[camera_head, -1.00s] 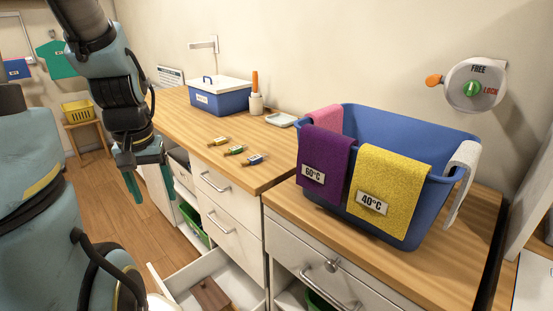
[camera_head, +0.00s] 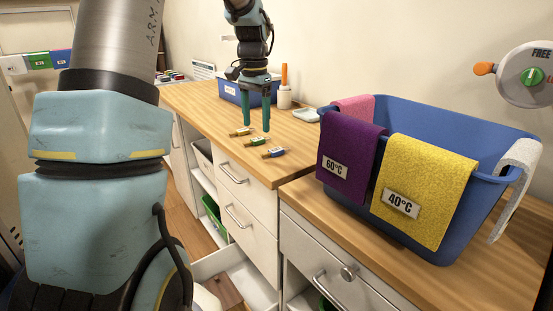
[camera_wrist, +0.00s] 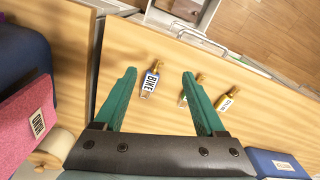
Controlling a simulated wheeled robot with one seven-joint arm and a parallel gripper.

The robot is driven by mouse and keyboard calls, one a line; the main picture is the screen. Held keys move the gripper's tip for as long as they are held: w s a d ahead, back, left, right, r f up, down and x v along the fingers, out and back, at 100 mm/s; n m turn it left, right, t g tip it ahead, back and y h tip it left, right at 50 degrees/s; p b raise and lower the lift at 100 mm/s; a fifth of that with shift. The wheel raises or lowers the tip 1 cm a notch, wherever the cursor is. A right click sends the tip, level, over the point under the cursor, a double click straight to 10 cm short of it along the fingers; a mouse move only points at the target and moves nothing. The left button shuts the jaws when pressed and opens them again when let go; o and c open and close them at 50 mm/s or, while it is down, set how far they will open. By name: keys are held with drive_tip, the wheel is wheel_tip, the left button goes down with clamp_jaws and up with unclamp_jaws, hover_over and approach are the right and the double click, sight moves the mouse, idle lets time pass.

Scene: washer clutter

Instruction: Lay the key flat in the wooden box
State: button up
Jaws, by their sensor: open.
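Three tagged keys lie in a loose row on the counter: a yellow one (camera_head: 242,132), a green one (camera_head: 257,141) and a blue one (camera_head: 273,152). In the wrist view the blue key (camera_wrist: 150,82) has a tag reading BIKE and shows between my fingers. The brown wooden box (camera_head: 224,290) is partly visible in the open lower drawer.
A blue laundry basket (camera_head: 430,125) with coloured cloths fills the right counter. The open drawer (camera_head: 258,290) juts out below the counter front.

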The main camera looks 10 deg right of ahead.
drive_tip(key=w+d+m+b, duration=0.1)
drive_tip(key=w+d+m, duration=0.25)
drive_tip(key=d, duration=0.35)
hover_over(275, 150)
drive_tip(key=f, duration=0.2)
drive_tip(key=d+f, duration=0.1)
drive_tip(key=f, duration=0.1)
drive_tip(key=shift+w+f, duration=0.2)
drive_tip(key=shift+f, duration=0.05)
drive_tip(key=shift+s+a+f+p, duration=0.15)
drive_tip(key=shift+f+p, duration=0.15)
drive_tip(key=shift+f, duration=0.6)
drive_tip(key=shift+w+a+f+p, duration=0.15)
drive_tip(key=shift+f+p, duration=0.1)
drive_tip(key=shift+f, duration=0.7)
drive_tip(key=shift+s+a+f+p, duration=0.15)
drive_tip(key=shift+f+p, duration=0.15)
drive_tip(key=shift+f, duration=0.6)
clamp_jaws()
